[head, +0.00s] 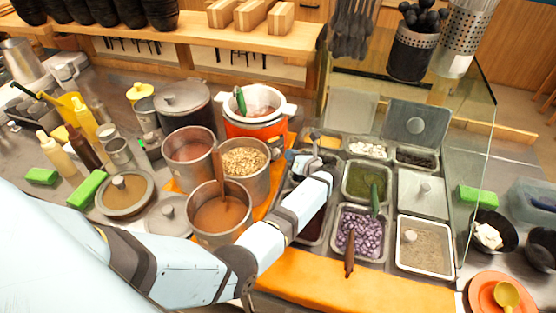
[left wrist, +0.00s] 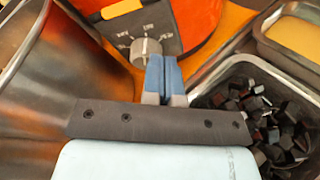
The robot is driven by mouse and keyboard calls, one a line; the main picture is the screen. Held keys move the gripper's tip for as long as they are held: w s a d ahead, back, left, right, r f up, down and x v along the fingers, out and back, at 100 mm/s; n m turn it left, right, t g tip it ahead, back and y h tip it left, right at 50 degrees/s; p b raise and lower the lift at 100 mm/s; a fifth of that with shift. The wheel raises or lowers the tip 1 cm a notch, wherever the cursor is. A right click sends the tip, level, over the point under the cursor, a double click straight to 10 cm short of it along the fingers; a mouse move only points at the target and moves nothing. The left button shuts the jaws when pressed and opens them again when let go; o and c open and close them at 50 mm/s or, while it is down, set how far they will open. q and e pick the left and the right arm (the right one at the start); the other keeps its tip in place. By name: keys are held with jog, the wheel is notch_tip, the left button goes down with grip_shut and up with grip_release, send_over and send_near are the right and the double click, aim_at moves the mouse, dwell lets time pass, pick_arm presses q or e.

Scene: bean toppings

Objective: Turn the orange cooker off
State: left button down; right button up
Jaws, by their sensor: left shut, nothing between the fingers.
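In the left wrist view the orange body (left wrist: 202,22) carries a dark control panel with white markings and a round silver knob (left wrist: 143,48). My left gripper (left wrist: 164,62) is shut and empty, its blue-grey fingertips just right of the knob and overlapping its edge in the picture. I cannot tell whether they touch it. In the head view the left gripper (head: 294,157) is at the cooker's front right, partly hidden by its wrist. My right gripper is out of view.
Metal pots of brown sauce (head: 220,214) and grain (head: 243,161) stand close in front of the cooker. Topping trays, one with purple cubes (head: 364,234), lie to the right. A glass screen (head: 478,150) stands beyond them. Bottles and green sponges are at the left.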

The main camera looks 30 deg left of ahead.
pick_arm(q)
jog(key=shift+w+a, duration=0.3)
jog(key=shift+a, duration=0.25)
jog(key=shift+w+a, duration=0.25)
jog(key=shift+a, duration=0.25)
jog(key=shift+r, duration=0.2)
